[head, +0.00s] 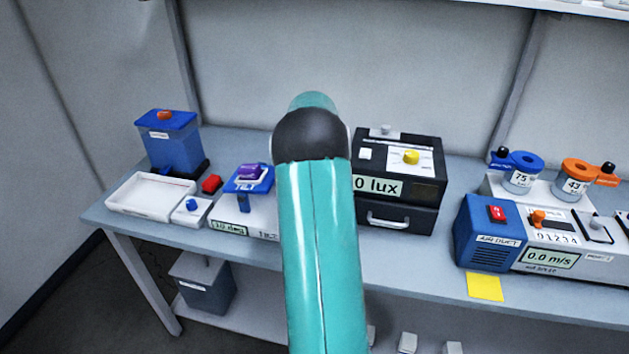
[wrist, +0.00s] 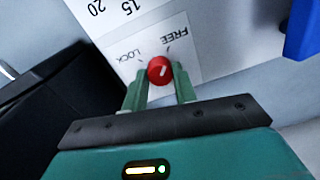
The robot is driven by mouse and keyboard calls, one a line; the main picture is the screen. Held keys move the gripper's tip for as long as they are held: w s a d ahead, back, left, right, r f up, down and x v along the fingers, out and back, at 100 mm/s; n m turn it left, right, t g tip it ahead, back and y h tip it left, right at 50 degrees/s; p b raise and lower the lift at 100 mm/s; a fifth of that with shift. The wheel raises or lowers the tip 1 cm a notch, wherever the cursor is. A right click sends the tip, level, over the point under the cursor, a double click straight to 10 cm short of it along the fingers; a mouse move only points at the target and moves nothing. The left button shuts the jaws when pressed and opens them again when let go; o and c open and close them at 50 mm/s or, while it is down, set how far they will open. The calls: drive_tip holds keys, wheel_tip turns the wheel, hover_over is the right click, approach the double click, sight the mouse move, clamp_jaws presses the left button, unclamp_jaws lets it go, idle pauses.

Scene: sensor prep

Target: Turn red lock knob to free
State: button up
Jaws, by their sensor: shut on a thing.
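In the wrist view the red lock knob (wrist: 160,70) sits on a white panel (wrist: 205,62) marked LOCK and FREE. A short pale line on the knob's face slants toward the upper right, roughly toward the FREE side. My gripper (wrist: 160,80) has its two green fingers on either side of the knob and is shut on it. In the head view my teal arm hides my gripper and the knob. The tilt device (head: 258,220), with a blue plate and a green display, shows partly to the left of my arm.
In the wrist view a dark box (wrist: 38,115) is at the left and a blue part (wrist: 302,28) at the upper right. In the head view a black lux box (head: 415,218) stands right of my arm. A white tray (head: 150,212) and a blue air duct unit (head: 483,232) share the bench.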

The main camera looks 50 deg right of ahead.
drive_tip(key=shift+m, duration=0.3)
drive_tip(key=o, duration=1)
drive_tip(key=r, duration=1.3)
drive_tip(key=shift+s+r, duration=0.3)
drive_tip(key=shift+r, duration=0.1)
